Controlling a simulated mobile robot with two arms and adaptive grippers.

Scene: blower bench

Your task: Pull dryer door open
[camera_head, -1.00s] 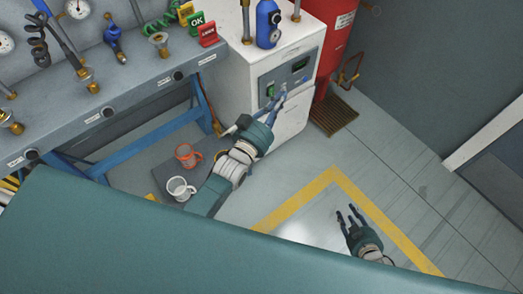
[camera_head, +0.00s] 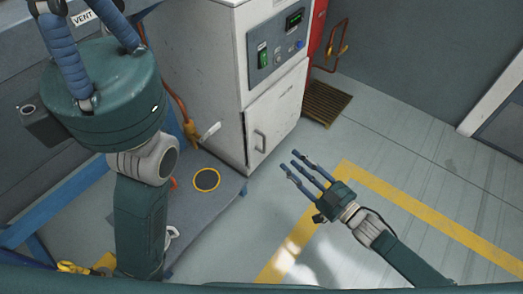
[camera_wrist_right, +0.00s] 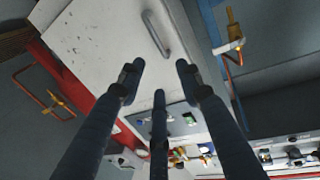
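The dryer door (camera_head: 272,122) is a white panel low on the white cabinet and looks shut. Its grey handle (camera_head: 259,141) is a short upright bar near the door's left edge. My right gripper (camera_head: 301,168) is open and empty, in front of and to the right of the door, apart from the handle. In the right wrist view the three fingers (camera_wrist_right: 158,78) are spread, with the door (camera_wrist_right: 95,40) and handle (camera_wrist_right: 157,34) beyond them. My left gripper (camera_head: 82,25) is large at the upper left; its fingertips are cut off.
A control panel (camera_head: 262,45) with a green switch is above the door. A copper pipe with a valve (camera_head: 188,128) runs along the cabinet's left side. A low grey platform (camera_head: 225,190) stands at the left. A floor grate (camera_head: 326,103) lies to the right. Floor before the door is clear.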

